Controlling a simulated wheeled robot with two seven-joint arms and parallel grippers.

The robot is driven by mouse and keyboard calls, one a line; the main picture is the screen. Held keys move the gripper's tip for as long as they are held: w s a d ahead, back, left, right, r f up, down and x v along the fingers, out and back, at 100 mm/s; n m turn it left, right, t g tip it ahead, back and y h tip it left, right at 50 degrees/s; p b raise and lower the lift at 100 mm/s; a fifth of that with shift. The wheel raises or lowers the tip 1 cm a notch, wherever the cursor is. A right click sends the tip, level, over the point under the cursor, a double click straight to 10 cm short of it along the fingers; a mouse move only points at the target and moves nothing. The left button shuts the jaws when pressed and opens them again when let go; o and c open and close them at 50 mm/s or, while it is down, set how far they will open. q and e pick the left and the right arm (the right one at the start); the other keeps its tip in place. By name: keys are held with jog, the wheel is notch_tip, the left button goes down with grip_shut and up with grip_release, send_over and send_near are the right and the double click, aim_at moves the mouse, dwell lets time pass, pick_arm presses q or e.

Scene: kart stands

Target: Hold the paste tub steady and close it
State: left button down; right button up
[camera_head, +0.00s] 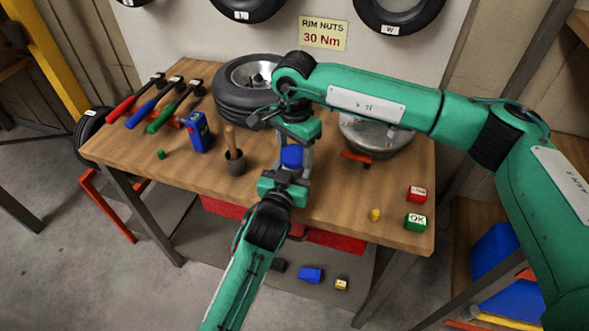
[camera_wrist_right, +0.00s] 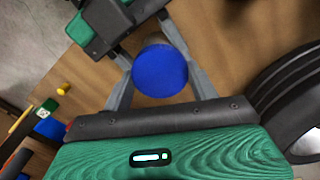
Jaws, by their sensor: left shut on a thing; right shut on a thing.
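The paste tub's round blue lid (camera_head: 292,156) shows between my two grippers over the front middle of the table. It also shows from above in the right wrist view (camera_wrist_right: 160,71). The tub body under it is mostly hidden by the lid and the fingers. My right gripper (camera_head: 296,140) comes from behind and above, its grey fingers on both sides of the lid, shut on it. My left gripper (camera_head: 289,172) comes from the front, low down, and is shut on the tub. I cannot tell whether the lid is fully seated.
A tyre (camera_head: 243,100) lies behind my grippers. A dark pot (camera_head: 235,163) with a wooden handle and a blue device (camera_head: 197,132) stand to the left. A metal pan (camera_head: 375,137) is at back right. Red (camera_head: 416,193) and green (camera_head: 415,221) blocks sit near the right edge.

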jog(key=m, duration=0.9)
jog(key=shift+m, duration=0.4)
jog(key=m, duration=0.7)
jog(key=shift+m, duration=0.3)
jog(key=m, duration=0.4)
jog(key=shift+m, duration=0.4)
jog(key=m, duration=0.6)
jog(key=shift+f, duration=0.1)
jog(key=m, duration=0.4)
jog(key=shift+m, duration=0.4)
jog(key=o, duration=1.2)
